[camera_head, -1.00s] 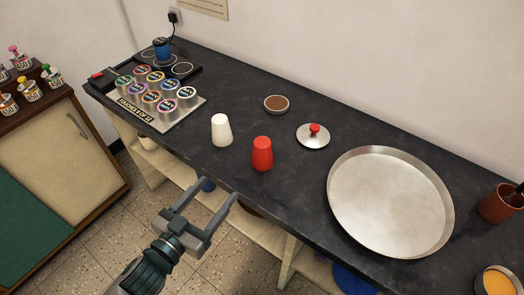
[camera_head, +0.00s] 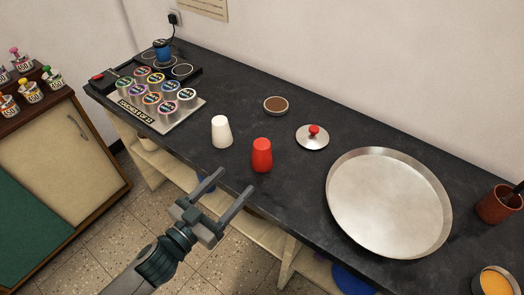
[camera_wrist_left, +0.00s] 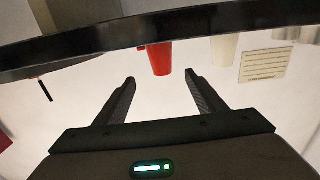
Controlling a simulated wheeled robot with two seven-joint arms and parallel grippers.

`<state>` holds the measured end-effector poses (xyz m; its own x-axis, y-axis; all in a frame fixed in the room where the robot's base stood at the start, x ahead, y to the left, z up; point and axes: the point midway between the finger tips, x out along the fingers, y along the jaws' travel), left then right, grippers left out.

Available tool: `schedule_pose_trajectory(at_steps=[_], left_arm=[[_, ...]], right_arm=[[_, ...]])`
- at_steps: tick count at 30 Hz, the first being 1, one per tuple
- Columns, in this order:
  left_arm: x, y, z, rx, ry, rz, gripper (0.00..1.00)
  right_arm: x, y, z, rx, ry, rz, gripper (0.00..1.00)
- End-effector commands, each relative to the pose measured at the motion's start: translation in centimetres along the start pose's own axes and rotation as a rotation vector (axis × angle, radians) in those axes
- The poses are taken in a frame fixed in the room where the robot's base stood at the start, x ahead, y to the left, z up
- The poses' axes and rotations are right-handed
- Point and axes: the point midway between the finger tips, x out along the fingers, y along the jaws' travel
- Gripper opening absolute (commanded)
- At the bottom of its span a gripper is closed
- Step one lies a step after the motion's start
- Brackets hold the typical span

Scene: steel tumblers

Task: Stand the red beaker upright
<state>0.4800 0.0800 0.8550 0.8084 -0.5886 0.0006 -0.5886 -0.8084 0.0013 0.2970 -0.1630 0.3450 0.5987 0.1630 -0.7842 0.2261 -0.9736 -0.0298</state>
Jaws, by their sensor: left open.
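The red beaker (camera_head: 262,156) stands on the dark counter near its front edge. Its narrower end is up and its wider end rests on the counter; the top looks closed, so it appears mouth down. My left gripper (camera_head: 236,181) is open and empty, in front of the counter edge and short of the beaker. In the left wrist view, where the scene appears upside down, the beaker (camera_wrist_left: 160,58) shows beyond and between the fingertips (camera_wrist_left: 161,79), not touching them. My right gripper is not in view.
A white tumbler (camera_head: 222,132) stands close left of the beaker. A lid with a red knob (camera_head: 312,138), a brown-filled bowl (camera_head: 276,104) and a large round tray (camera_head: 335,205) lie behind and right.

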Motion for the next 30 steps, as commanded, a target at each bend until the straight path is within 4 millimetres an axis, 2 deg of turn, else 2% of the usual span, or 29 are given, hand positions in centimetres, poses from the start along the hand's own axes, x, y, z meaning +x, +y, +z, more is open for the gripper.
schedule_pose_trajectory(at_steps=[3, 9, 15, 30], left_arm=[[2.1, -0.1, -0.3, 0.003, 0.002, -0.001, 0.64], [5.7, -0.1, -0.3, 0.003, 0.002, -0.002, 0.64], [8.2, -0.1, -0.1, 0.003, 0.001, -0.001, 0.64], [8.9, -0.1, 0.0, 0.002, 0.0, -0.001, 0.64]], right_arm=[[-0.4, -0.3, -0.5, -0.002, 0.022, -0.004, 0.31], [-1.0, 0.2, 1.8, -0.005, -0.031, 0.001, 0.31], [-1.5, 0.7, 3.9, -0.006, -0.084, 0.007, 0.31], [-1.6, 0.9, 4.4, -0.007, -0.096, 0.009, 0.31]])
